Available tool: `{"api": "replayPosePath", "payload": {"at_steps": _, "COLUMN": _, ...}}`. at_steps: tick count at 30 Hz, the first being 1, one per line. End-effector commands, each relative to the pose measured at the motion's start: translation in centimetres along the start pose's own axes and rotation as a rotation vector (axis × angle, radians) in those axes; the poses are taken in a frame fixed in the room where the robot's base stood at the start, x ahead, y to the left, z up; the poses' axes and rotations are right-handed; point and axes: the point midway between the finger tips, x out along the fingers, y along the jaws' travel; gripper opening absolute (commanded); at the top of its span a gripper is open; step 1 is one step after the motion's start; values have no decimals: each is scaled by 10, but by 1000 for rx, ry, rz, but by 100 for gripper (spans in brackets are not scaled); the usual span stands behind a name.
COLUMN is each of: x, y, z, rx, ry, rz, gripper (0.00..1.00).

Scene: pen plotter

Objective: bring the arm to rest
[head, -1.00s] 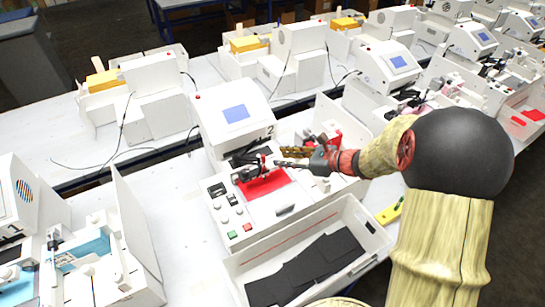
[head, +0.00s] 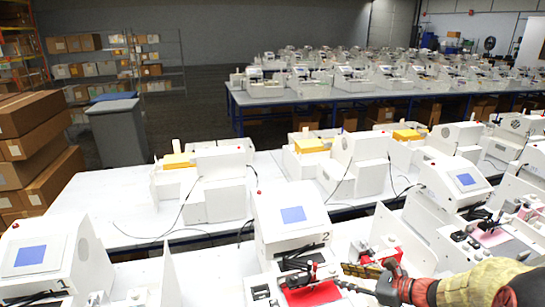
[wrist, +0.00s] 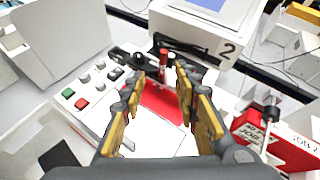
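My gripper (head: 345,277) is above the right side of plotter 2 (head: 293,218), with my arm coming in from the lower right. In the wrist view, its two yellow-padded fingers (wrist: 163,90) are spread apart with nothing between them. Beyond the fingertips, a red upright part (wrist: 163,62) stands near the plotter's carriage; I cannot tell whether it is a pen. Below lies a red bed with a white sheet (wrist: 155,132) on it. The fingers and palm hide part of the sheet.
A red holder marked JOB 2 (wrist: 280,142) is close on the right. Plotter 1 (head: 40,255) is at the left, and another plotter (head: 455,190) is at the right. Brown boxes (head: 35,145) stack at the far left. White tabletop (head: 110,205) is clear behind plotter 1.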

Motion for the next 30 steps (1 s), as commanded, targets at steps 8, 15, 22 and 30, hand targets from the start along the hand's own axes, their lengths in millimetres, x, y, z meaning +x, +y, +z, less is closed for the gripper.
{"api": "replayPosePath", "payload": {"at_steps": 8, "x": -27, "y": 87, "z": -46, "rx": -456, "ry": 204, "rz": 285, "gripper": 31}}
{"api": "replayPosePath", "payload": {"at_steps": 15, "x": -72, "y": 150, "z": -56, "rx": -1016, "ry": 356, "rz": 578, "gripper": 31}}
{"api": "replayPosePath", "payload": {"at_steps": 22, "x": -123, "y": 183, "z": -54, "rx": -1605, "ry": 507, "rz": 833, "gripper": 31}}
{"api": "replayPosePath", "payload": {"at_steps": 30, "x": -159, "y": 203, "z": -20, "rx": -2144, "ry": 669, "rz": 893, "gripper": 31}}
